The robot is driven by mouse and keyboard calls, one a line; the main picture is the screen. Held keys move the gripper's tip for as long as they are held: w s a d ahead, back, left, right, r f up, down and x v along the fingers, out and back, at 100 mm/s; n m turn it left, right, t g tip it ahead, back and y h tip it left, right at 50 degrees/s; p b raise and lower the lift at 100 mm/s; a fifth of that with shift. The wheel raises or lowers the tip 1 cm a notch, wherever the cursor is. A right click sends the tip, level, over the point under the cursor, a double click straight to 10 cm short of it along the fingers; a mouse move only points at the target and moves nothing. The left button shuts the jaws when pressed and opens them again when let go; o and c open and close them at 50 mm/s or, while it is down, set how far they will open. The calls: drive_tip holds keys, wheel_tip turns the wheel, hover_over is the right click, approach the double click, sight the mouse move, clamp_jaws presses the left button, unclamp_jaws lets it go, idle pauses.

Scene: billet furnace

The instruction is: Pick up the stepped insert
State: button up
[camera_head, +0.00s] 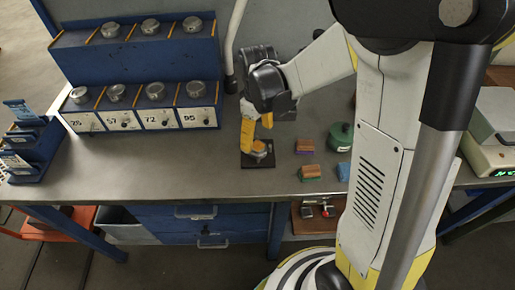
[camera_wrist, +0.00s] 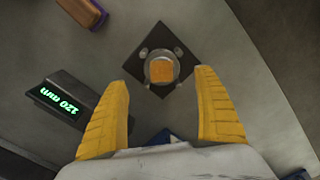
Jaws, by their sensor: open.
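A round metal piece with an orange-yellow square top, which seems to be the stepped insert (camera_wrist: 161,70), sits on a dark square pad (camera_wrist: 181,52). In the head view the insert (camera_head: 259,149) and pad (camera_head: 258,164) lie near the front of the grey bench, partly hidden by a finger. My gripper (camera_head: 256,136) points down just above it. In the wrist view its two yellow fingers (camera_wrist: 163,80) are wide apart, with the insert beyond and between the tips. Nothing is held.
A blue two-tier rack (camera_head: 138,64) with metal pucks and number labels stands at the left. Small coloured blocks (camera_head: 305,146) and a green round object (camera_head: 341,137) lie right of the pad. A display reading 120 mm (camera_wrist: 58,101) is near the left finger in the wrist view.

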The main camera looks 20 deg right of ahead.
sight(257, 145)
wheel_tip(257, 145, down, 5)
drive_tip(key=shift+s+a+f+b, duration=0.1)
drive_tip(key=shift+s+f+b, duration=0.05)
drive_tip(key=shift+b, duration=1.05)
drive_tip(key=c, duration=1.5)
